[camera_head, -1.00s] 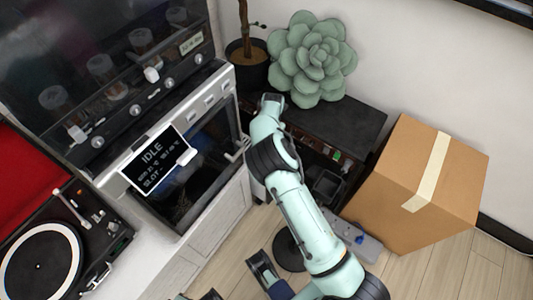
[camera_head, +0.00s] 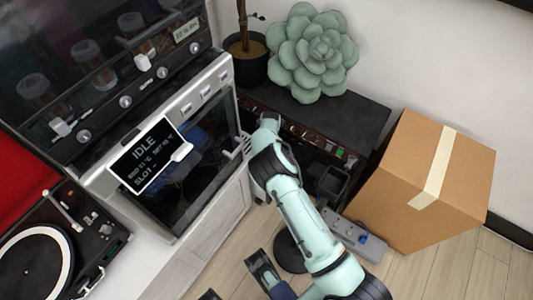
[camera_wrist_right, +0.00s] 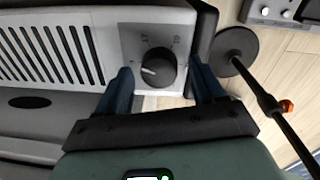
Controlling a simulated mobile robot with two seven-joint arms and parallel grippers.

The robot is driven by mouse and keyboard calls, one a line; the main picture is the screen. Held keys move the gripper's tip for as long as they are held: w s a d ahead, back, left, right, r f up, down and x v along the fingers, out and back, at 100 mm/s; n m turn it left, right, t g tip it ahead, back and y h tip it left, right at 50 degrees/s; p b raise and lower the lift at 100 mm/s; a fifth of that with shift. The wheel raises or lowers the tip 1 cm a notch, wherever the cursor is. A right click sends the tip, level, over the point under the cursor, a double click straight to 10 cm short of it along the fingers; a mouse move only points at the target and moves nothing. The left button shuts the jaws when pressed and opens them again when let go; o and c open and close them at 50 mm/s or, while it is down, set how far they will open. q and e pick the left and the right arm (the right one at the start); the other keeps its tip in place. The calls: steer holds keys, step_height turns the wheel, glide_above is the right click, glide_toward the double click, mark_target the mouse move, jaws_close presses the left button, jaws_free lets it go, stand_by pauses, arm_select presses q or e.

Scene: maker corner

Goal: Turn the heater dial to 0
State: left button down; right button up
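The heater dial (camera_wrist_right: 158,68) is a round black knob on a grey square plate in the right wrist view. The heater (camera_wrist_right: 60,48) has a pale front with dark vent slots. My right gripper (camera_wrist_right: 163,88) is open, with one dark blue finger on each side of the dial. I cannot tell whether either finger touches it. In the head view my right arm reaches up from the lower right, and its gripper and the dial are hidden.
A round dark stand base (camera_wrist_right: 235,45) with a thin pole is close to my right finger. A power strip (camera_head: 357,238) lies on the floor by the cardboard box (camera_head: 430,185). An oven (camera_head: 185,165) with an IDLE display and a black shelf (camera_head: 340,118) stand close by.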

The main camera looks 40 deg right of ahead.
steer(key=c, duration=1)
steer(key=shift+n, duration=1)
arm_select(q)
steer(key=shift+w+d+r+p, duration=0.1)
steer(key=shift+w+r+p, duration=0.25)
steer(key=shift+w+r, duration=0.35)
arm_select(e)
steer(key=shift+n, duration=1.3)
arm_select(q)
steer(key=shift+f, duration=0.1)
arm_select(e)
steer(key=o, duration=1.1)
steer(key=shift+c, duration=0.2)
